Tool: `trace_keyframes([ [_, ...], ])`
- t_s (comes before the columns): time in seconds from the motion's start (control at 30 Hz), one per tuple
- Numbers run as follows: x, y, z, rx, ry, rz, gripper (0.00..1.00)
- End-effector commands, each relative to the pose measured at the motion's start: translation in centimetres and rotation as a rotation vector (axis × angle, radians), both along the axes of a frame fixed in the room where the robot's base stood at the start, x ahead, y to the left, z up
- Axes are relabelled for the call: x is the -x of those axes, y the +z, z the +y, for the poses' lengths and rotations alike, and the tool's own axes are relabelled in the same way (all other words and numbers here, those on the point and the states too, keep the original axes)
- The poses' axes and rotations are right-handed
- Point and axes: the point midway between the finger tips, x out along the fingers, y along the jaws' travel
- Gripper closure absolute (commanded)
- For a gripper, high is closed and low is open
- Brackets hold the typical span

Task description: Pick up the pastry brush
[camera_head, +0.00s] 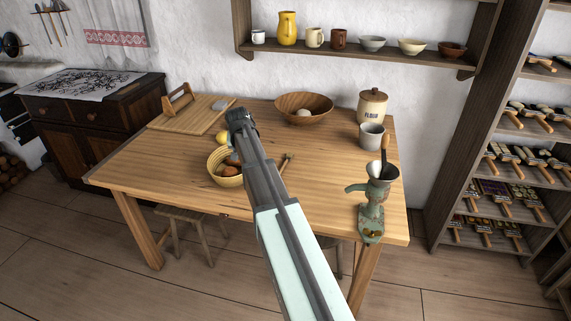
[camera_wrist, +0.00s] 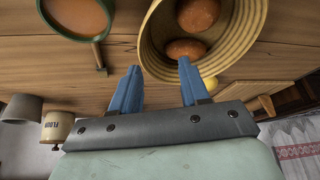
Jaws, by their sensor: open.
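I cannot make out a pastry brush for certain. Several brush-like tools with wooden handles (camera_head: 530,112) lie on the shelves at the right. A dark-handled tool (camera_head: 384,143) stands up at the grinder. A short wooden handle (camera_wrist: 100,58) juts from a green-rimmed pan of orange liquid (camera_wrist: 76,14) in the wrist view; a similar handle (camera_head: 287,159) shows in the head view beside my arm, which hides the pan. My gripper (camera_wrist: 158,68) is open and empty over the table, near the yellow basket. It also shows in the head view (camera_head: 238,116).
The yellow basket (camera_head: 229,181) holds brown rounded items. A lemon (camera_head: 222,138), a cutting board (camera_head: 180,122), a wooden bowl (camera_head: 290,103), a flour jar (camera_head: 372,106), a grey mug (camera_head: 371,138) and a green grinder (camera_head: 373,207) stand on the table (camera_head: 140,166). Its left front is clear.

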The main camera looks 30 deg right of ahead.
Motion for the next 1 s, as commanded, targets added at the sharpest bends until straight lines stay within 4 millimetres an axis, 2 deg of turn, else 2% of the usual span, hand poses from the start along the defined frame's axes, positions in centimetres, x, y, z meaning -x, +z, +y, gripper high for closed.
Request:
trace_keyframes([
  [0.03,0.8,0.1,-2.7,-0.008,-0.081,0.013,0.55],
  [0.1,1.9,0.3,-5.5,-0.018,-0.179,0.03,0.55],
  [0.2,3.3,0.4,-8.5,-0.028,-0.289,0.045,0.55],
  [0.3,4.2,0.5,-10.2,-0.034,-0.359,0.054,0.55],
  [0.47,4.6,0.0,-11.3,-0.037,-0.398,0.059,0.55],
  [0.8,3.2,-5.0,-12.9,-0.036,-0.396,0.061,0.55],
  [1.0,2.7,-7.0,-13.5,-0.036,-0.396,0.058,0.55],
])
